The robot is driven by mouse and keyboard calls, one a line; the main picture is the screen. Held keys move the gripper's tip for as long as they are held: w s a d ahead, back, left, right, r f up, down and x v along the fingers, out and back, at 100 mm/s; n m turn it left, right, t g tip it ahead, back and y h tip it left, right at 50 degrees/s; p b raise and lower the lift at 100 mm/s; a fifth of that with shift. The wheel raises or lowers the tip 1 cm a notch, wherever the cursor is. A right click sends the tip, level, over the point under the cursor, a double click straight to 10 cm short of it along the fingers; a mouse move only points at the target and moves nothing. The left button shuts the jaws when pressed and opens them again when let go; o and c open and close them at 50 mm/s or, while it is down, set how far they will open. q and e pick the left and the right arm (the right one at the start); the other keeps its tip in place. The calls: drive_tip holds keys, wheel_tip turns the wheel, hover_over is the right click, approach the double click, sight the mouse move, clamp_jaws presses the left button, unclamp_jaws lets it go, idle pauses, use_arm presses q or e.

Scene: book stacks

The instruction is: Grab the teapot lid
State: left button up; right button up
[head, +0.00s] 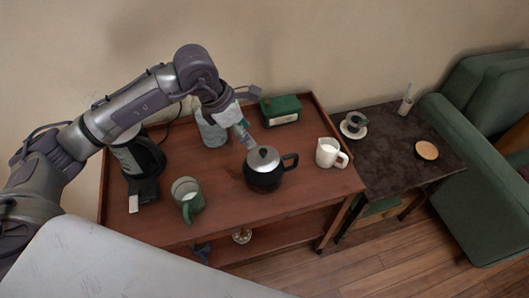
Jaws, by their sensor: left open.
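A black teapot (265,178) stands upright on the brown wooden tea table, with its handle to the right and its spout to the left. Its silver lid (263,156) with a small dark knob sits on top. My left arm comes in from the left and reaches over the table. My left gripper (248,144) points down just above and to the left of the lid. It is open and its fingers look small here; I cannot tell whether they touch the lid. My right gripper is not in view.
On the wooden table (230,221) are a green mug (187,196), a white pitcher (328,152), a green box (281,109), a light jar (211,131) and a black kettle (142,157). A dark side table (392,150) and green sofa (478,190) stand at right.

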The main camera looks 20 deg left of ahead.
use_arm(q)
hover_over(263, 150)
drive_tip(key=s+a, duration=0.2)
drive_tip(key=f, duration=0.4)
drive_tip(key=shift+w+f, duration=0.15)
drive_tip(key=shift+w, duration=0.1)
drive_tip(key=shift+p+x, duration=0.75)
drive_tip(key=shift+x, duration=0.1)
drive_tip(key=p+x, duration=0.1)
drive_tip(key=x, duration=0.2)
drive_tip(key=shift+w+d+f, duration=0.2)
drive_tip(key=shift+d, duration=0.1)
drive_tip(key=shift+f, duration=0.15)
drive_tip(key=c, duration=0.7)
clamp_jaws()
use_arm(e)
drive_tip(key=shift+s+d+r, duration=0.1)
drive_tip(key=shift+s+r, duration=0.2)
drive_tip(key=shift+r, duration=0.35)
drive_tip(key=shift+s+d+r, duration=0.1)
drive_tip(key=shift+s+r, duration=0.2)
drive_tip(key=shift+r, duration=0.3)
